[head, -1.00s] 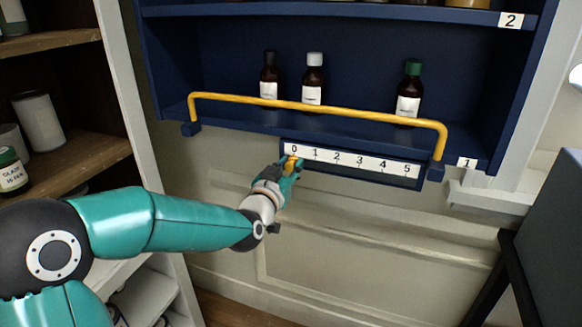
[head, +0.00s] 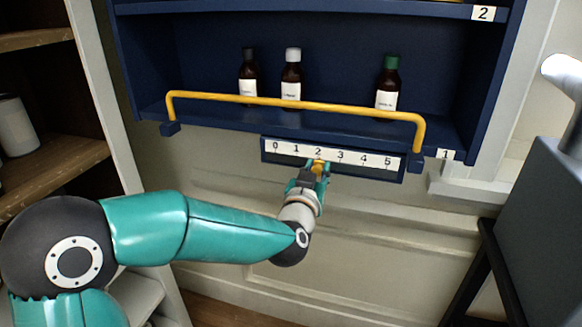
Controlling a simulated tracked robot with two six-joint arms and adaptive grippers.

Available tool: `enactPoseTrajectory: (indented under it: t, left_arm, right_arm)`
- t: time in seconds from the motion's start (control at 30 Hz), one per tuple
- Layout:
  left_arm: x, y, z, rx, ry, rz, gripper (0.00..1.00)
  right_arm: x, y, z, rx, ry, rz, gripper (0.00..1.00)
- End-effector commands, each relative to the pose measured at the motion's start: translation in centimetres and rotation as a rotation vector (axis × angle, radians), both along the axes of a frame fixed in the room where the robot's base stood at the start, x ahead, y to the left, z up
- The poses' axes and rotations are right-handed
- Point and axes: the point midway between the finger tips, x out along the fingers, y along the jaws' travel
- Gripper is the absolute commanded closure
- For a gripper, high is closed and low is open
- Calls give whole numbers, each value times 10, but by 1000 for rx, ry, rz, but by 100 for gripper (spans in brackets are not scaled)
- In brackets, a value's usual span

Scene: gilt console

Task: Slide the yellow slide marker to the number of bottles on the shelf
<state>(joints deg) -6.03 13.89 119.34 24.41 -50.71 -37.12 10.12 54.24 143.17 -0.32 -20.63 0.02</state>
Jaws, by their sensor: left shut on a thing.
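Three brown bottles stand on the blue shelf marked 1 (head: 350,128): one with a black cap (head: 248,78), one with a white cap (head: 291,75) and one with a green cap (head: 388,85). Under the shelf is a white number scale (head: 357,159) from 0 to 5. The yellow slide marker (head: 319,165) is below the scale at about the 2, partly hidden by my left gripper (head: 316,172), which is shut on it. My right gripper is not in view.
A yellow rail (head: 300,103) runs across the front of the shelf, above the scale. A second shelf marked 2 (head: 400,10) is above. A grey box-like thing (head: 545,220) stands at the right. The wall below the scale is clear.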

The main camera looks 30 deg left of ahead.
Motion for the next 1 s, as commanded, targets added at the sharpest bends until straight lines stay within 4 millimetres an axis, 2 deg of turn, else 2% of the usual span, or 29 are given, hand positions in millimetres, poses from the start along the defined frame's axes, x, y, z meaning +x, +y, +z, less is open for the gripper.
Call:
enactPoseTrajectory:
  t: [0.03, 0.1, 0.23, 0.67, 0.7, 0.8, 0.83, 1.0]
  left_arm:
    - [3, -13, 1, 1, 1, -6, 100]
    - [6, -24, 1, 1, 0, -4, 100]
    - [9, -38, 1, 1, 0, -2, 100]
    - [11, -44, 0, 1, -1, 1, 100]
    - [11, -43, 0, 1, -1, 1, 69]
    - [10, -43, 0, 0, -1, 1, 52]
    - [11, -43, 0, 0, -1, 1, 50]
    - [10, -43, 0, 0, -1, 1, 50]
  right_arm:
    - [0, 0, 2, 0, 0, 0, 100]
    - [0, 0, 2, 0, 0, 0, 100]
    - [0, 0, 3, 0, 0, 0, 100]
    - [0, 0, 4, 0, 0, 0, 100]
    - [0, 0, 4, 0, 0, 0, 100]
    - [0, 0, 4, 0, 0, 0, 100]
    - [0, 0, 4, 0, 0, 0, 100]
    - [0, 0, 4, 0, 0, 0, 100]
